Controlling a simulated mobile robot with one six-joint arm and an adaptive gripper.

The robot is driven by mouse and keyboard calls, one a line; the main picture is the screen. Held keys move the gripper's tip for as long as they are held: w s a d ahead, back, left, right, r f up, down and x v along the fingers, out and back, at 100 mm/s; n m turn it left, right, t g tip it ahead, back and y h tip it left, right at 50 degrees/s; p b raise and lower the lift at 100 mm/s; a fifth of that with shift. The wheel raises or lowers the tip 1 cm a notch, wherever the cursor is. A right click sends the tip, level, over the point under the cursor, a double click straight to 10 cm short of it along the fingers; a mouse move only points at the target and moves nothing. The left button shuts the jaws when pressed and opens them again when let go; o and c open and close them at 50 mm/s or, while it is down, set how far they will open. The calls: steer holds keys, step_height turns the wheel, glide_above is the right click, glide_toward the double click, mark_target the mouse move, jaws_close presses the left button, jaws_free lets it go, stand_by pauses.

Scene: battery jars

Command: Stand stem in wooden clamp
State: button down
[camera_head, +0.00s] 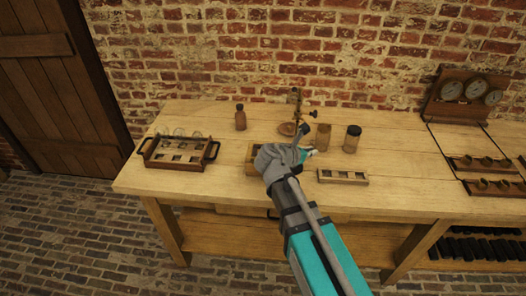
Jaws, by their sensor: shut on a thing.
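My gripper (309,153) is over the middle of the workbench, at the end of my grey and teal arm. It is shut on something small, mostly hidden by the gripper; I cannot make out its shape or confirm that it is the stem. A brass upright with a side arm (299,112) stands just behind the gripper. A low wooden block with several openings (322,178) lies to the right of the gripper. A wooden box (251,157) is partly hidden behind my wrist. I cannot tell which of these wooden pieces is the clamp.
A dark-handled tray (150,160) with glass jars stands at the left. A brown bottle (240,118), a tan jar (323,137) and a dark-lidded jar (352,139) stand around the middle. A gauge panel (465,96) is at the right. The bench front (410,195) is clear.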

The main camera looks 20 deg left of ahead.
steer(key=s+a+r+n+y+p, duration=0.1)
steer(key=s+a+r+p, duration=0.2)
steer(key=a, duration=0.3)
steer(key=s+a+r+n+t+y+p, duration=0.1)
steer(key=s+a+r+n+y+p, duration=0.1)
steer(key=a, duration=0.5)
steer(key=s+r+p, duration=0.1)
steer(key=s, duration=0.1)
steer(key=shift+s+r, duration=0.2)
steer(key=shift+s, duration=0.1)
steer(key=b, duration=0.9)
glide_above(262, 144)
steer(key=s+d, duration=0.2)
steer(key=s, duration=0.3)
step_height(262, 144, down, 9)
steer(key=shift+w+a+f, duration=0.1)
steer(key=shift+a, duration=0.05)
steer(key=shift+w+a+f+b, duration=0.2)
steer(key=shift+w+f+b, duration=0.2)
steer(key=shift+f+b, duration=1.55)
steer(key=shift+b, duration=0.1)
